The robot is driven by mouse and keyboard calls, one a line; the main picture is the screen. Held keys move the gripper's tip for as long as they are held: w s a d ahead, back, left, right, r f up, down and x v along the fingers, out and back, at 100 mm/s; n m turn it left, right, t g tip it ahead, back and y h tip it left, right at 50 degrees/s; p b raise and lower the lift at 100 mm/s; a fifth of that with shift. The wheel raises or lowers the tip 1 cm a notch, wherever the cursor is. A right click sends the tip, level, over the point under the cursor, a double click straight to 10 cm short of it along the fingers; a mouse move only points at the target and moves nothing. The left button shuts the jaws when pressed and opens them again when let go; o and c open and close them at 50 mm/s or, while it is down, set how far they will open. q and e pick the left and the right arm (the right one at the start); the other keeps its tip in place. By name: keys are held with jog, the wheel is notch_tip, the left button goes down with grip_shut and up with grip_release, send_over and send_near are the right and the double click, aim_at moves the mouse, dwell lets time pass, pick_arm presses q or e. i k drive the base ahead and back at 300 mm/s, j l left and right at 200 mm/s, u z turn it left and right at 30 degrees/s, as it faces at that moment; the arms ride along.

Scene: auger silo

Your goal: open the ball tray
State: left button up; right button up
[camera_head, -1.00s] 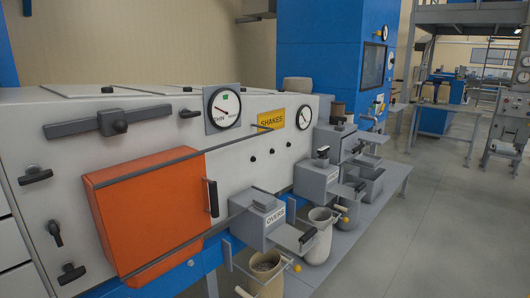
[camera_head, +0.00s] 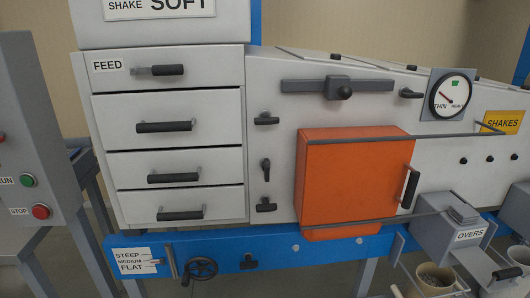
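No part in view is labelled as the ball tray. A white cabinet shows a stack of several drawer fronts, all flush. Neither of my grippers is in view.
A grey control stand (camera_head: 28,130) with green and red buttons stands at the left. An OVERS box (camera_head: 440,230) and a bucket (camera_head: 436,279) are at the lower right.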

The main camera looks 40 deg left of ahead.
aim_at(173, 167)
jog(key=u, duration=1.95)
